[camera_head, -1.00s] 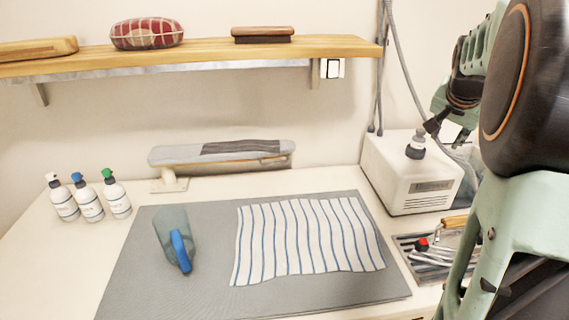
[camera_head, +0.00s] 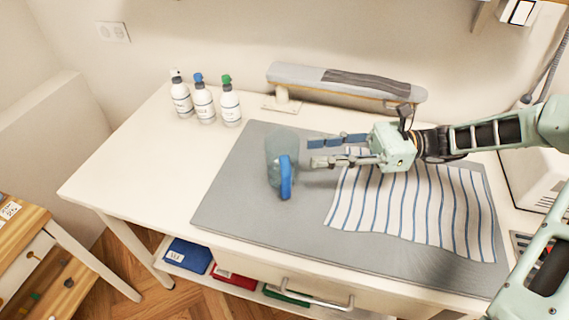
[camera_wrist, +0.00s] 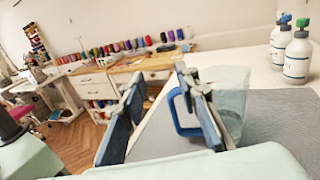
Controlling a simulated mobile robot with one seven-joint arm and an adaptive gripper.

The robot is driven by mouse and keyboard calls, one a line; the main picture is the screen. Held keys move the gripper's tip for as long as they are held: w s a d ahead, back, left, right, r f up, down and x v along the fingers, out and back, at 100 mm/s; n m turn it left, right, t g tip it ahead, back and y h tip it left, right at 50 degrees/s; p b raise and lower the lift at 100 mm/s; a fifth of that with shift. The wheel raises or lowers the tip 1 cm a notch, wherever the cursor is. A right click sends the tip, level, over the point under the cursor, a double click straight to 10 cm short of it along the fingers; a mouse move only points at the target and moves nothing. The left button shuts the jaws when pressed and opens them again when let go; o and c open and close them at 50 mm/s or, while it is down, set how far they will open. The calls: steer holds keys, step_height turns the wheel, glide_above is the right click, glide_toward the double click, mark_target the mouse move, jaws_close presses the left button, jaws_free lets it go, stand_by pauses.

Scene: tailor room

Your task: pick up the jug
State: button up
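The jug (camera_head: 283,150) is a translucent grey-blue vessel with a blue handle, standing on the grey mat (camera_head: 233,185). Its handle faces the front of the table. My gripper (camera_head: 312,152) is just to the right of the jug, its two fingers apart and pointing left toward it, with nothing between them. In the wrist view, the jug (camera_wrist: 233,92) shows behind and right of the right finger, its blue handle partly hidden by that finger. My gripper (camera_wrist: 155,110) is open there too. I cannot tell whether a finger touches the jug.
A striped cloth (camera_head: 410,212) lies on the mat under and right of my gripper. Several-coloured-cap bottles, three in all, (camera_head: 204,105) stand at the back left. A sleeve ironing board (camera_head: 345,83) stands behind. A white machine (camera_head: 535,165) is at right. The table's left part is clear.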

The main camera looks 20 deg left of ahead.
step_height(320, 180, down, 7)
glide_above(286, 197)
steer(key=shift+w+a+f, duration=0.15)
steer(key=shift+w+f, duration=0.15)
stand_by(0.3)
jaws_close()
